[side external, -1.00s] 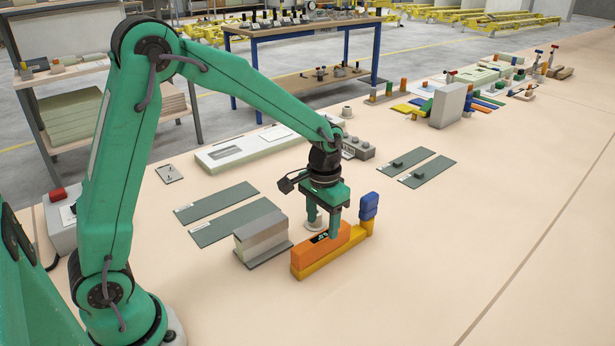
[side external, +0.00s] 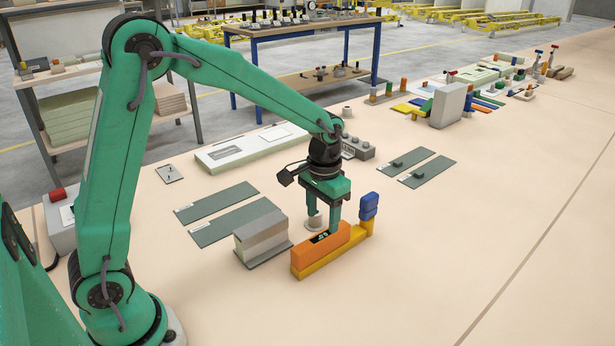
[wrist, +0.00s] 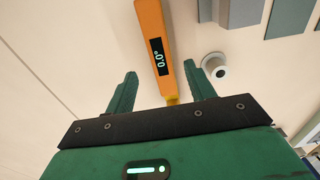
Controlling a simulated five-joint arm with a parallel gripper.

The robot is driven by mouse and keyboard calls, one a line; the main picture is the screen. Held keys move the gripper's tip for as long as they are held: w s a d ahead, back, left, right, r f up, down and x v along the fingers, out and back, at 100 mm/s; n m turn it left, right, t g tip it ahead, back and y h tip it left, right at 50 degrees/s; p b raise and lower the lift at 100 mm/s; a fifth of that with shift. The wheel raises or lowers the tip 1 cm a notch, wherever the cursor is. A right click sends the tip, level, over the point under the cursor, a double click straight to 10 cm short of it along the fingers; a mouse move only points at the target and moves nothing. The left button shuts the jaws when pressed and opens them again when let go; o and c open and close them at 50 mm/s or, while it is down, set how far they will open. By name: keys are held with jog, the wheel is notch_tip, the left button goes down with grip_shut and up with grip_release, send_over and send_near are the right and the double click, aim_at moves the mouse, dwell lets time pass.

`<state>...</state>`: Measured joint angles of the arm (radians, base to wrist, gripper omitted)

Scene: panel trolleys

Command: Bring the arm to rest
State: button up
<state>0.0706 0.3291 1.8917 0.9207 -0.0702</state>
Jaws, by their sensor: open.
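My gripper (side external: 323,222) is open and points down just above an orange block with a small dark display (side external: 325,252). In the wrist view my gripper's two fingers (wrist: 160,72) stand apart on either side of the orange block (wrist: 150,25), with a gap on each side. Its display reads 0.0°. My upper arm is raised and the forearm slopes down to the wrist. Whether a fingertip still overlaps the block's height is hard to tell.
Flat green plates (side external: 225,202) lie further left. The tabletop to the right (side external: 480,230) is clear.

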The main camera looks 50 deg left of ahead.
jog(key=shift+r, duration=0.1)
jog(key=s+a+r+t, duration=0.1)
jog(key=s+r+t, duration=0.1)
jog(key=s+r, duration=0.4)
jog(key=s+a+r+t, duration=0.2)
jog(key=s+r, duration=0.4)
jog(key=s, duration=0.8)
jog(key=shift+r+t, duration=0.4)
jog(key=shift+t, duration=0.4)
